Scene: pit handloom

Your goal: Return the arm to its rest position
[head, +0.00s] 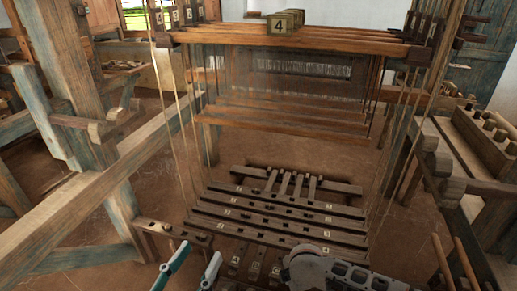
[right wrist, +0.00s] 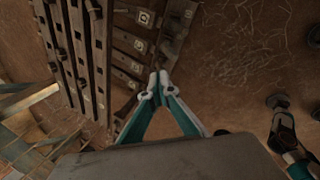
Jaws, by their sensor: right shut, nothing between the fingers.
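My left gripper (head: 201,251) shows at the bottom edge of the head view, left of centre. Its two teal fingers stand apart with nothing seen between them. My right gripper (right wrist: 159,77) shows in the right wrist view. Its teal fingers meet at the tips and hold nothing. A grey arm link of mine covers part of the bottom centre of the head view. The right fingers cannot be made out there.
The loom has long dark numbered bars (head: 285,216) low in its middle and a hanging frame (head: 290,105) above. A thick wooden beam (head: 90,200) runs along the left. A bench with pegs (head: 480,140) stands at right.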

